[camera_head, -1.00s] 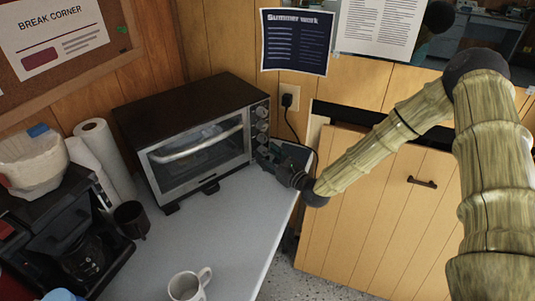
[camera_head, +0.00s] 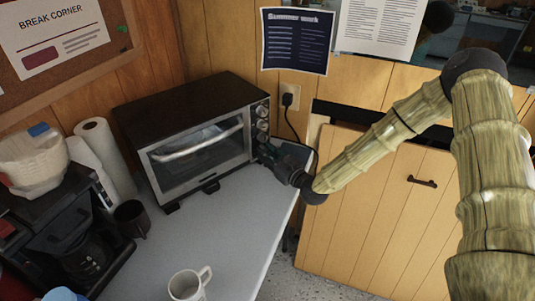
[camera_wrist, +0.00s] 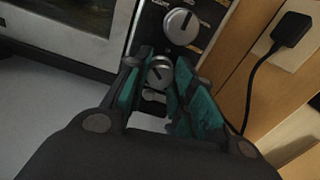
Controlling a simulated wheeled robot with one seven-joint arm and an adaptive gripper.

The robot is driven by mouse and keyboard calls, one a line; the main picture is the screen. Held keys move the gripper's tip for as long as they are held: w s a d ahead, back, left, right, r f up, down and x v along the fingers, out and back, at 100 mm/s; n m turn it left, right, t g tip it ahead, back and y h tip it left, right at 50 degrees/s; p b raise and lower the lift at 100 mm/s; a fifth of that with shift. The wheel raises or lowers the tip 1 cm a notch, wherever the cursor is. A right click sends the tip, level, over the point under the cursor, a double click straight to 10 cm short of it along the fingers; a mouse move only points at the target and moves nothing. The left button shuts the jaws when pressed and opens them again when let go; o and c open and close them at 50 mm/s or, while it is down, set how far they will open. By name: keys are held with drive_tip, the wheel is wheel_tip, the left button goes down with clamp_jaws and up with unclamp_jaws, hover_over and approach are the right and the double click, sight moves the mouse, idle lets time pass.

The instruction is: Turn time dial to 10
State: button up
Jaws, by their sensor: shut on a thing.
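A toaster oven (camera_head: 190,108) with a dark top and a glass door stands on the counter, with a column of round silver dials (camera_head: 262,125) on the right of its front. My gripper (camera_head: 263,152) is at the lower end of this column. In the wrist view, the fingers of my gripper (camera_wrist: 158,84) are shut on the lowest dial (camera_wrist: 159,70), one on each side. A dark pointer line shows on its face, tilted. Another dial (camera_wrist: 181,26) sits just above, clear of the fingers. The scale around the lowest dial is mostly hidden and cannot be read.
A white mug (camera_head: 187,286) stands at the counter's front. A dark cup (camera_head: 131,219), paper towel rolls (camera_head: 103,155) and a coffee maker (camera_head: 75,245) are on the left. A black plug and cord (camera_head: 288,100) hang on the wall right of the oven.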

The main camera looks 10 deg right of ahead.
drive_tip(key=shift+m, duration=2.7)
drive_tip(key=shift+f, duration=0.1)
drive_tip(key=o, duration=1)
drive_tip(key=shift+d, duration=0.1)
drive_tip(key=shift+o, duration=0.2)
drive_tip(key=shift+s, duration=0.1)
drive_tip(key=v, duration=1.2)
